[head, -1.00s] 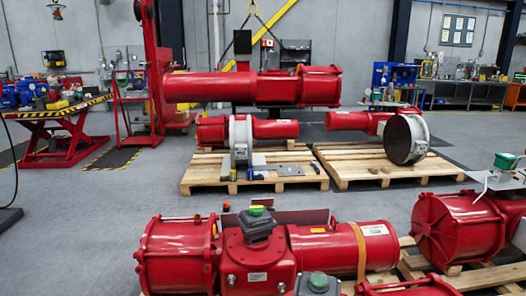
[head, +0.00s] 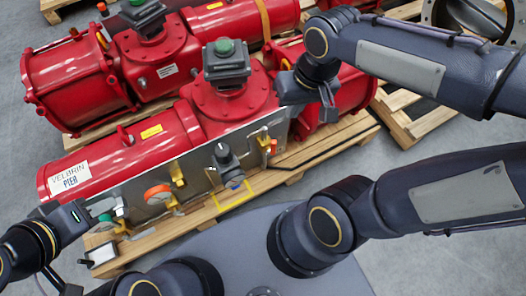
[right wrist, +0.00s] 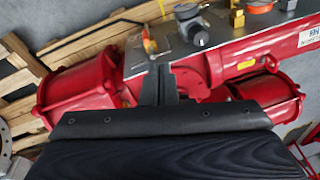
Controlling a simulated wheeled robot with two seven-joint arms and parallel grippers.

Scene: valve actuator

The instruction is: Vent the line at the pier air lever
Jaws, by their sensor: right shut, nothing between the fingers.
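The red actuator labelled PIER (head: 130,152) lies on a pallet in front of me, with a metal panel along its near side. A small lever with an orange-red handle (head: 273,146) and brass fitting stands at the panel's right end. In the right wrist view, an orange-handled lever (right wrist: 148,43) appears just beyond the fingertips. My right gripper (head: 328,112) is shut and empty, to the right of the lever and apart from it in the head view. It also shows in the right wrist view (right wrist: 157,84). My left gripper (head: 98,212) is by the panel's left end; its opening is unclear.
A dark box with a green cap (head: 226,62) tops the actuator. A second red actuator (head: 80,80) lies behind. Grey floor is clear at lower right.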

